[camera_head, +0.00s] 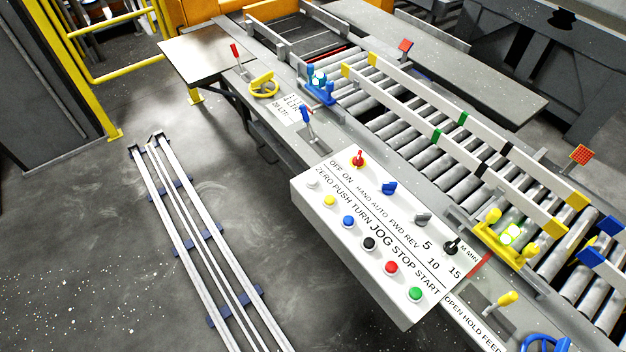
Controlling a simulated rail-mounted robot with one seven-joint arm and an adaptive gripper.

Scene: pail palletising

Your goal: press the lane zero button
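A white control box (335,243) stands tilted in the middle of the view, beside the roller conveyor. Its lower row holds several round buttons, with the labels ZERO, PUSH, TURN, JOG, STOP and START printed above. The white button (313,184) at the upper left end lines up with ZERO. A yellow button (330,200), a blue button (348,221), a black button (369,243), a red button (391,267) and a green button (415,294) follow down the row. Nothing covers the white button. My gripper is not in view.
Above the buttons are a red switch (358,158), a blue knob (389,187), a grey knob (422,219) and a black knob (452,247). A blue-handled lever (306,115) stands behind the box. Floor rails (192,235) run at left, with clear floor between them and the box.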

